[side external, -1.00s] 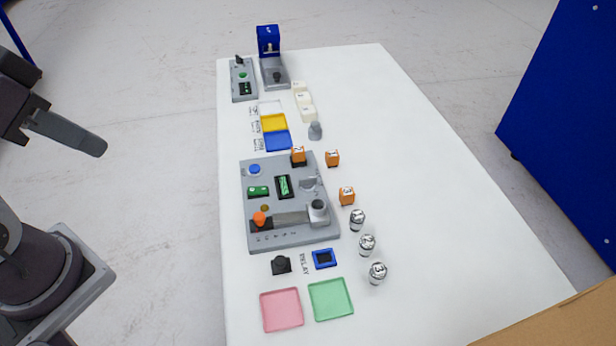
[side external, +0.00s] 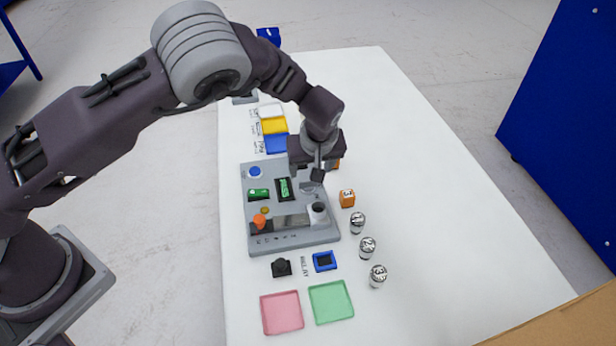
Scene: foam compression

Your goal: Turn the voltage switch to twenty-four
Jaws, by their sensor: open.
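The grey test panel (side external: 262,236) lies on the white table with a blue button (side external: 255,172), a lit green display (side external: 284,189) and an orange knob (side external: 259,222). A grey rotary part (side external: 309,188) sits at the panel's right side, partly covered by my gripper; I cannot tell if it is the voltage switch or read its setting. My gripper (side external: 318,174) is open and points down over the panel's upper right edge. I cannot tell whether it touches anything.
A black part (side external: 281,267), blue-framed part (side external: 324,261), pink tray (side external: 282,313) and green tray (side external: 331,301) are in front. The table's right side is clear.

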